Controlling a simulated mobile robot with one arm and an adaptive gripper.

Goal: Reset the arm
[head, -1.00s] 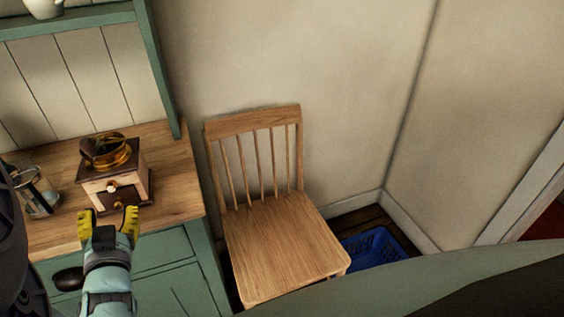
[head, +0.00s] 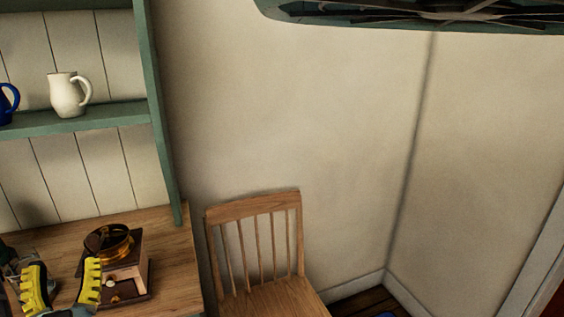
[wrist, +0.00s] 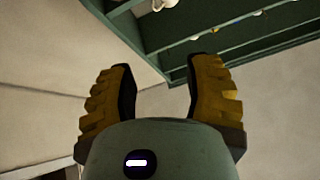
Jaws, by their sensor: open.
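My gripper (head: 62,284) is at the lower left of the head view, with its yellow ridged fingers spread apart and nothing between them. It is in front of a coffee grinder (head: 128,276) on the wooden counter, just to the grinder's left in the picture. In the wrist view my gripper (wrist: 160,92) points up towards the green shelf underside (wrist: 215,50), and its fingers are apart and empty. The rest of my arm is mostly out of the head view.
A white pitcher (head: 67,95) and a blue mug (head: 7,103) stand on the green shelf (head: 110,118) above the counter (head: 175,247). A wooden chair (head: 255,210) stands right of the counter. A dark fixture with a green rim (head: 420,20) shows at the top right.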

